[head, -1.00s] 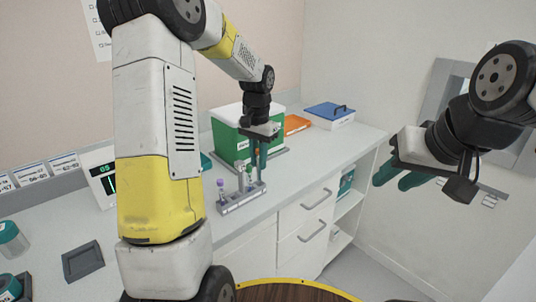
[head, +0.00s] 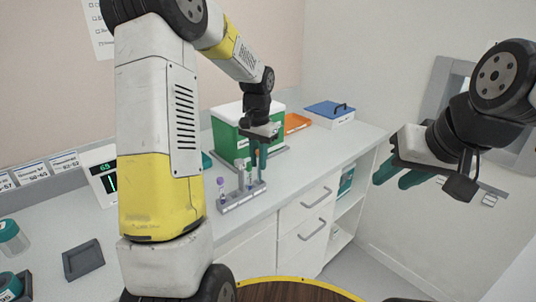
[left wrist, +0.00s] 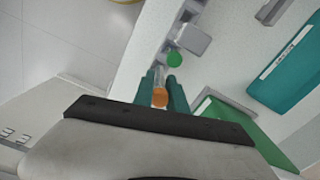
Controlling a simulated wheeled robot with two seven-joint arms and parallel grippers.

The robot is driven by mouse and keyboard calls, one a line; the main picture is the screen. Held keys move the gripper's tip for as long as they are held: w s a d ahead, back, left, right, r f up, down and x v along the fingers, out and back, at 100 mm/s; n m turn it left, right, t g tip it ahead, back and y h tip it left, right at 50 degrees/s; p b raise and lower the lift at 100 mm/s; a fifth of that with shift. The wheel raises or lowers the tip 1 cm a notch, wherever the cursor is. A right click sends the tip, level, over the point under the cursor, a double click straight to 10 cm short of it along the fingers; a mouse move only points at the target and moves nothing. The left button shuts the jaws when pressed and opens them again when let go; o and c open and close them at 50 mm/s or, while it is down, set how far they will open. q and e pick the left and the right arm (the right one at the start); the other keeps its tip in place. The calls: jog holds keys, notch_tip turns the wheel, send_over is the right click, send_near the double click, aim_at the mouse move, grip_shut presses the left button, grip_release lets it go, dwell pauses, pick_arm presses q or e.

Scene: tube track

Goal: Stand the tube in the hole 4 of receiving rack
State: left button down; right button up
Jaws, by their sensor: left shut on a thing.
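My left gripper (head: 260,158) is shut on a tube with an orange cap (left wrist: 160,98), its fingers on either side of the cap end. It is over the right end of a grey rack (head: 243,200) on the counter. A purple-capped tube (head: 221,184) stands in the rack's left end. A green-capped tube (left wrist: 174,59) stands close to the held tube. The held tube's lower end is hidden, so I cannot tell whether it is in a hole. My right gripper (head: 398,180) is open and empty, off to the right, away from the counter.
A green box with a white lid (head: 229,142) stands behind the rack. An orange item (head: 296,123) and a blue-lidded box (head: 330,112) are farther right. A small grey tray (head: 83,260) lies at left. The counter in front of the blue-lidded box is clear.

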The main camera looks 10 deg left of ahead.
pick_arm(q)
jog(key=shift+f, duration=0.15)
jog(key=shift+f, duration=0.4)
jog(key=shift+f, duration=0.2)
jog(key=shift+f, duration=0.35)
jog(key=shift+f, duration=0.1)
jog(key=c, duration=1.3)
grip_release()
jog(key=shift+o, duration=0.2)
